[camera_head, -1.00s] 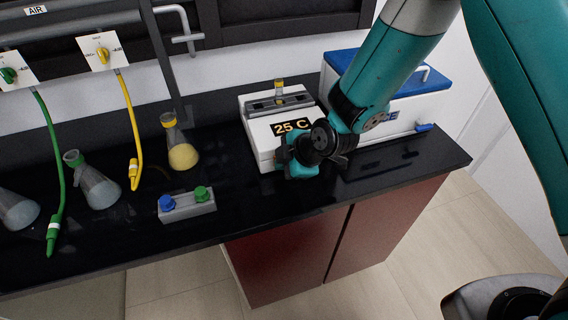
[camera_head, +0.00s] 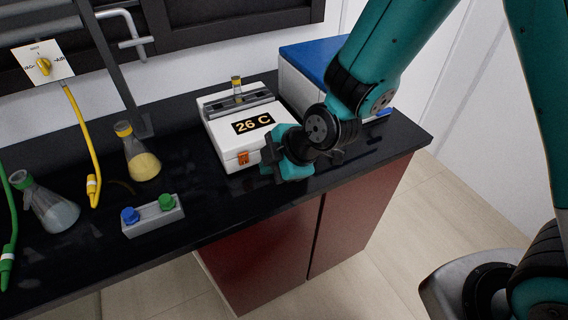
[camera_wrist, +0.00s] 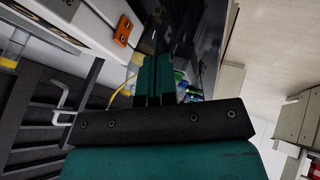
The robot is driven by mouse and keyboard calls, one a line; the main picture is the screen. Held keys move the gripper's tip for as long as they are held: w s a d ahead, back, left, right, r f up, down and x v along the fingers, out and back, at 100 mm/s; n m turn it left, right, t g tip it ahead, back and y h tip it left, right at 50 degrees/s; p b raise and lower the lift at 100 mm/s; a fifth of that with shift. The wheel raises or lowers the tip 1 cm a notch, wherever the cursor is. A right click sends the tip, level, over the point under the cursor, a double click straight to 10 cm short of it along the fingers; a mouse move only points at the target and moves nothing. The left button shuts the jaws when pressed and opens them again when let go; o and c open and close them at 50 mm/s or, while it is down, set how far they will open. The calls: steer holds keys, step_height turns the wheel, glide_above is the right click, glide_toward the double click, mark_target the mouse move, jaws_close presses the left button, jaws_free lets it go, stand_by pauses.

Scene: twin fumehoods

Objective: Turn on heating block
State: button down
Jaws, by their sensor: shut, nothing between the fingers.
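The heating block (camera_head: 222,146) is a white box on the black bench, and its display (camera_head: 253,124) reads 26 C. An orange switch (camera_head: 243,158) is on its front face, low down; the switch also shows in the wrist view (camera_wrist: 123,31). A yellow-capped vial (camera_head: 237,86) stands upright in the top of the block. My gripper (camera_head: 268,166) is beside the block's front right corner, to the right of the switch and apart from it. Its fingers are shut and empty, as the wrist view (camera_wrist: 155,73) also shows.
A blue-lidded white box (camera_head: 310,62) stands behind my arm. A grey holder (camera_head: 154,222) with blue and green caps sits near the bench's front edge. A yellow-capped flask (camera_head: 140,160) and a green-capped flask (camera_head: 52,212) stand left. Bare bench lies before the block.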

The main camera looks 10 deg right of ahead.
steer(key=shift+s+v, duration=0.2)
steer(key=shift+v, duration=2)
steer(key=shift+d+f, duration=0.1)
steer(key=s+d+r+m+g+h, duration=0.1)
steer(key=s+d+r+m+g, duration=0.3)
steer(key=s+r+m, duration=0.9)
steer(key=s+d, duration=0.2)
steer(key=d, duration=0.1)
steer(key=shift+s+d+r+h, duration=0.25)
steer(key=shift+h, duration=0.15)
